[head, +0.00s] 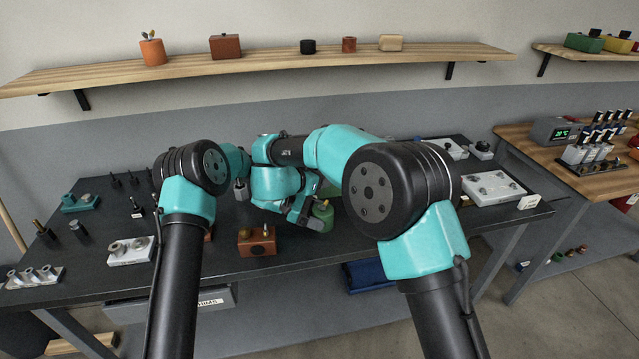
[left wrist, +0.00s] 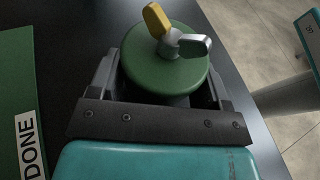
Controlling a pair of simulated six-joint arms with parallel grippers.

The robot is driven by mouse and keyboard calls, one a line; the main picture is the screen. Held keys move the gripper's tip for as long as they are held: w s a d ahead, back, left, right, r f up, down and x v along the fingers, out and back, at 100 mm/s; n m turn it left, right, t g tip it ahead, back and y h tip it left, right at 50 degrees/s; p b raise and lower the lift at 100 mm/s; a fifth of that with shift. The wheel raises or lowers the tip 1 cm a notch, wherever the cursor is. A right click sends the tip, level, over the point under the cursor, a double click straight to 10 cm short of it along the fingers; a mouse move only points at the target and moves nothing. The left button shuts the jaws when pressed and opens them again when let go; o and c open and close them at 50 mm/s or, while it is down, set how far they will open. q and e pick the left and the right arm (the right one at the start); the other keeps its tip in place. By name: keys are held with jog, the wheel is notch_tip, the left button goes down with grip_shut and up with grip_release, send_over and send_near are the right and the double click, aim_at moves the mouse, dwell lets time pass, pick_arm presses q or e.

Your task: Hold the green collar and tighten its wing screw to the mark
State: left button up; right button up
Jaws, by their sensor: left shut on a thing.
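The green collar (head: 322,211) stands over the middle of the dark bench; it also shows large in the left wrist view (left wrist: 150,78). My left gripper (head: 312,213) is shut on it, one finger on each side, in the left wrist view (left wrist: 161,88). The wing screw (left wrist: 170,42) sits on top of the collar, with one yellow wing and one grey wing set at an angle. I cannot make out a mark on the collar. My right arm reaches across behind the left wrist; its gripper is hidden.
A green mat labelled DONE (left wrist: 18,110) lies beside the collar. An orange-brown block (head: 257,243) with a brass knob stands at the bench front. A grey fixture plate (head: 493,188) is at the right. Metal parts and pegs occupy the left bench.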

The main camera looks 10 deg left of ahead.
jog(key=shift+w+a, duration=0.1)
jog(key=shift+c, duration=0.9)
jog(key=w+a+r+n+g+y, duration=0.1)
jog(key=w+a+r+n+y, duration=0.4)
jog(key=a+n+y, duration=0.5)
jog(key=w+a+r+n+g+y, duration=0.1)
jog(key=w+a+r+n+y, duration=0.1)
jog(key=w+a+n+y, duration=0.8)
jog(key=s+d+f+n+g+h, duration=0.2)
jog(key=s+d+n+g+h, duration=0.1)
jog(key=d, duration=0.5)
jog(key=s+d+f+n+g+h, duration=0.1)
jog(key=s+d+n+g+h, duration=0.2)
jog(key=d+n, duration=0.4)
jog(key=s+d+f+n+g+h, duration=0.2)
jog(key=s+d+n+g+h, duration=0.1)
jog(key=d+n+g, duration=0.3)
jog(key=d+g+h, duration=0.1)
jog(key=d, duration=0.1)
jog(key=shift+s+d+f+h, duration=0.3)
jog(key=shift+s+f, duration=0.05)
